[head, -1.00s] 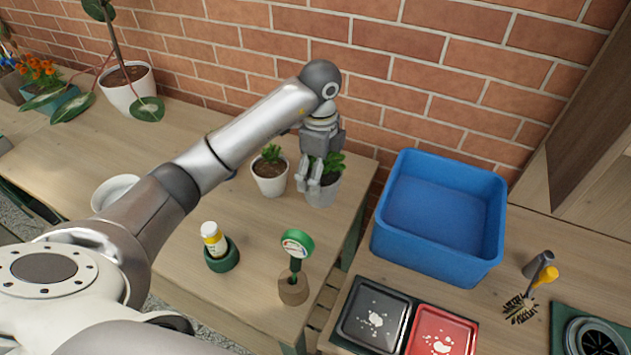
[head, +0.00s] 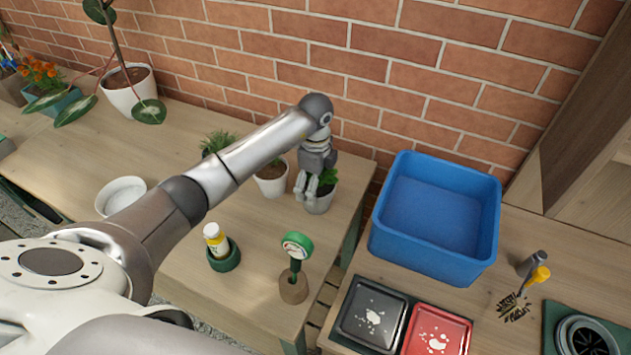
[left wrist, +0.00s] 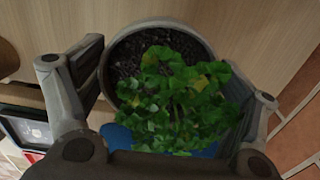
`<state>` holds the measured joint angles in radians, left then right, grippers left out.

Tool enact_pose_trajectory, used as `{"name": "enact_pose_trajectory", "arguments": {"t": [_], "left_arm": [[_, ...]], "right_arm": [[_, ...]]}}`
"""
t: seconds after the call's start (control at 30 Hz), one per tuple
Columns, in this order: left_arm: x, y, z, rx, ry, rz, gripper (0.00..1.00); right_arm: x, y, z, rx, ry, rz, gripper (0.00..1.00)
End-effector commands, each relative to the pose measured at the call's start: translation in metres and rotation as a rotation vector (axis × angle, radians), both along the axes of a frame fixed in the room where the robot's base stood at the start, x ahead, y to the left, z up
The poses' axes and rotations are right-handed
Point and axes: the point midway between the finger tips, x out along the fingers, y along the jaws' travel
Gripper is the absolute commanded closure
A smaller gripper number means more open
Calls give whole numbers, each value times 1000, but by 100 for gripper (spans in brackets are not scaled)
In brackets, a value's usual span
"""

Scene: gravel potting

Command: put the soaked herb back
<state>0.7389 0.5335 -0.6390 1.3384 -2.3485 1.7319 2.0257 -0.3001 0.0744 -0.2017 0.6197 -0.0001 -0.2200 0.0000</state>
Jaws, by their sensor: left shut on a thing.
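A grey pot (head: 319,204) with a leafy green herb (head: 328,178) is at the back right of the left table. My left gripper (head: 307,190) is shut on this pot from above, its fingers at the pot's sides. In the left wrist view the herb (left wrist: 180,100) and the pot's rim (left wrist: 190,33) lie between the fingers, with dark soil showing. The pot's base looks at table height, but I cannot tell whether it touches. My right gripper is not in view.
A spiky green plant (head: 218,142) and a white dish (head: 122,193) are left. A yellow-white bottle in a green holder (head: 224,257) and a green round gauge (head: 297,246) stand in front. A blue bin (head: 436,218) stands on the right table, across a gap.

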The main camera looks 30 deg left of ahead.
Motion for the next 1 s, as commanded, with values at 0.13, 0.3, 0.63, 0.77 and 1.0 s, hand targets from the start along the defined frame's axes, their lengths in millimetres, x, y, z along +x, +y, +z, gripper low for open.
{"name": "enact_pose_trajectory", "arguments": {"t": [0.13, 0.3, 0.63, 0.77, 1.0], "left_arm": [[0, 0, -2, 0, 0, 0, 6], [0, 0, -2, 0, 0, 0, 0], [0, 0, 4, 0, -1, 0, 0], [1, 0, 22, 0, -5, -1, 0], [1, 0, 74, 0, -6, -1, 0]], "right_arm": [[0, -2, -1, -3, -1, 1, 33], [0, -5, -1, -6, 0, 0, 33], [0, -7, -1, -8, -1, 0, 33], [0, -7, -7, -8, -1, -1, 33], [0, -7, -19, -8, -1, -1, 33]]}}
